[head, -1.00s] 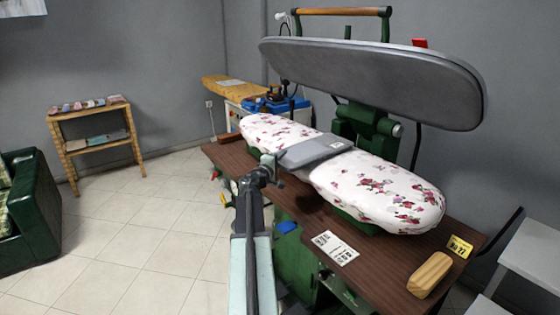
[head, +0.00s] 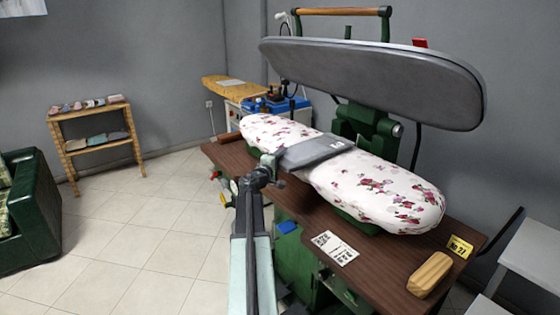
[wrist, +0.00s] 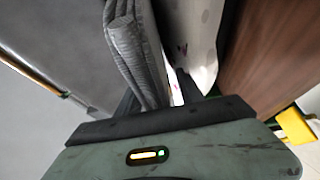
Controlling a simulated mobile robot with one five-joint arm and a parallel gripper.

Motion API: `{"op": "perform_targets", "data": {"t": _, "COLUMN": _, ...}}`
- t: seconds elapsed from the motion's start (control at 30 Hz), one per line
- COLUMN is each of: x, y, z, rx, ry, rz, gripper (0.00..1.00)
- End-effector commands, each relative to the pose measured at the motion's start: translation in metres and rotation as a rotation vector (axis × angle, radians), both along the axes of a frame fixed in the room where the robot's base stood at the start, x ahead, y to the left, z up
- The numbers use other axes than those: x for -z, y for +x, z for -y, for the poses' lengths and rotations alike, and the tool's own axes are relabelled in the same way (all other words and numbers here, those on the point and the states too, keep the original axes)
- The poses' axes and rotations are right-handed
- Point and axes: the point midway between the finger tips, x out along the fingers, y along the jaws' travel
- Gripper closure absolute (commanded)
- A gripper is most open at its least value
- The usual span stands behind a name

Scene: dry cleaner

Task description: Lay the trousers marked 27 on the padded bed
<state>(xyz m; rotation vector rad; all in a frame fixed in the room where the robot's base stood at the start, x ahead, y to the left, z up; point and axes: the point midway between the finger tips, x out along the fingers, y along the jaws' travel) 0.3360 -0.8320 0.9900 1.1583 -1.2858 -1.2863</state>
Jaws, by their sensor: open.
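The grey folded trousers (head: 312,152) lie across the middle of the flower-patterned padded bed (head: 385,190). A small white tag shows on their top, too small to read. Their layered folded edge (wrist: 140,45) fills the upper middle of the wrist view, close to my fingers. My gripper (head: 278,168) is at the near end of the trousers, at the bed's front side. In the wrist view my gripper (wrist: 160,95) is open, with the fold by the left finger. Whether a finger still touches the cloth is unclear.
The grey press head (head: 375,80) is raised above the bed. On the brown table (head: 390,265) are a printed card (head: 334,248), a wooden block (head: 430,275) and a yellow "No 27" card (head: 459,247). Floor at left is clear before a shelf (head: 95,140) and green armchair (head: 30,200).

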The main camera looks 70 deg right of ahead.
Motion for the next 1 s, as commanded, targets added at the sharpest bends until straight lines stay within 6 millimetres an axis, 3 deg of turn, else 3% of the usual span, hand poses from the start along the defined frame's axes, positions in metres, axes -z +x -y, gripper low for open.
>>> {"op": "perform_targets", "data": {"t": 0.17, "x": 0.000, "y": 0.001, "z": -0.013, "rx": 0.000, "ry": 0.000, "rz": 0.000, "gripper": 0.56}}
{"op": "perform_targets", "data": {"t": 0.53, "x": 0.000, "y": 0.009, "z": -0.075, "rx": -0.002, "ry": 0.000, "rz": 0.000, "gripper": 0.56}}
{"op": "perform_targets", "data": {"t": 1.0, "x": 0.000, "y": 0.010, "z": -0.077, "rx": 0.000, "ry": 0.000, "rz": 0.000, "gripper": 0.56}}
